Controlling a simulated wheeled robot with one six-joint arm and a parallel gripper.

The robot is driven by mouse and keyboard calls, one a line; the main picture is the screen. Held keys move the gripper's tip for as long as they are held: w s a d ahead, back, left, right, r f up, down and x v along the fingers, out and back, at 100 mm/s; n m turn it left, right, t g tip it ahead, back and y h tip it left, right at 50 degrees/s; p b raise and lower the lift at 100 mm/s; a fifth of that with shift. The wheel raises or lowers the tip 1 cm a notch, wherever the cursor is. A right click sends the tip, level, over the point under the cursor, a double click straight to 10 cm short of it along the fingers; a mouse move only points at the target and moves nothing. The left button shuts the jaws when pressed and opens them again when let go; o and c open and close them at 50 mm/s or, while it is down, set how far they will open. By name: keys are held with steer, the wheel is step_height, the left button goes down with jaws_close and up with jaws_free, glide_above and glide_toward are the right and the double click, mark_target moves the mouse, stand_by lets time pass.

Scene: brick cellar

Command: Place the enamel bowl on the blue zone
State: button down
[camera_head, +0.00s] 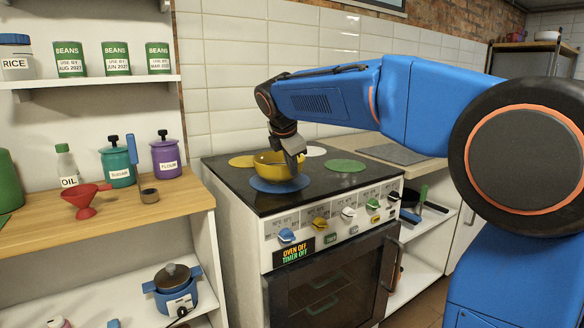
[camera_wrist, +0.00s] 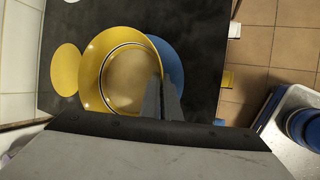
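The enamel bowl (camera_head: 266,168) is yellow and upright over the blue zone (camera_head: 290,187), a round patch on the front left of the black stove top. In the wrist view the bowl (camera_wrist: 94,76) covers much of the blue zone (camera_wrist: 173,65), which shows as a crescent at the bowl's right. My gripper (camera_head: 295,160) is at the bowl's right rim. In the wrist view its fingers (camera_wrist: 162,98) are close together with the rim between them, shut on it. I cannot tell whether the bowl's base touches the zone.
Yellow (camera_head: 242,161), white (camera_head: 314,151) and green (camera_head: 345,166) zones also mark the stove top (camera_head: 330,186).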

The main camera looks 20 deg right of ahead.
steer(key=c, duration=2)
jaws_free()
steer(key=v, duration=1.2)
steer(key=s+d+f+m+y, duration=0.1)
steer(key=s+d+f+m, duration=0.2)
steer(key=s+f+m, duration=0.4)
steer(key=s+d+f+m+y, duration=0.1)
steer(key=s+d+f+m, duration=0.3)
steer(key=s+f, duration=1)
steer(key=s+d+f+m+y, duration=0.1)
steer(key=s+d+f+m, duration=0.2)
steer(key=s+f+m, duration=0.6)
steer(key=shift+s+d+f+m+g, duration=0.15)
steer(key=shift+s+f, duration=0.1)
steer(key=shift+s, duration=0.6)
steer(key=shift+s+f+m+g, duration=0.1)
steer(key=shift+s+f, duration=0.1)
steer(key=shift+s, duration=0.7)
steer(key=shift+s+d+f+m+g, duration=0.15)
steer(key=shift+s+f, duration=0.1)
steer(key=shift+s, duration=0.6)
